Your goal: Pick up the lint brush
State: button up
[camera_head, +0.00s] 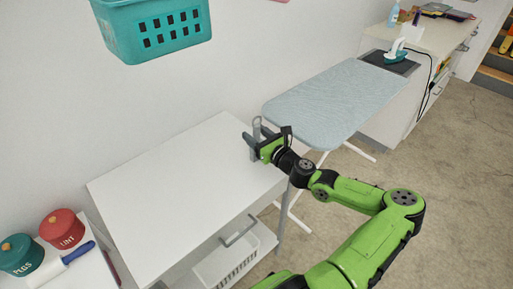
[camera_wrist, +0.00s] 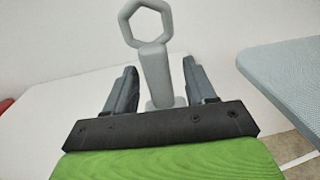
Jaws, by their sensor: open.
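A grey upright object with a hexagonal ring on top (camera_head: 256,124) stands near the far right corner of the white table; it may be the lint brush. In the wrist view, the grey object (camera_wrist: 154,75) has a thick block-like stem between my fingers, with its ring above them. My gripper (camera_head: 257,140) is open around the stem, with a gap on each side; its two dark fingers also show in the wrist view (camera_wrist: 160,82). The foot of the object is partly hidden by the gripper body. A blue-handled white roller (camera_head: 65,264) lies at the lower left.
The white table (camera_head: 180,195) is otherwise bare. A red LINT jar (camera_head: 62,230) and a teal PEGS jar (camera_head: 21,256) stand at the lower left. A teal basket (camera_head: 155,30) hangs on the wall. A blue-grey ironing board (camera_head: 335,98) is close on the right. A white basket (camera_head: 225,265) sits below.

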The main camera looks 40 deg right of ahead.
jog(key=shift+r, duration=0.1)
jog(key=shift+c, duration=0.3)
grip_shut()
notch_tip(320, 180, up, 10)
jog(key=p, duration=0.4)
jog(key=shift+p, duration=0.3)
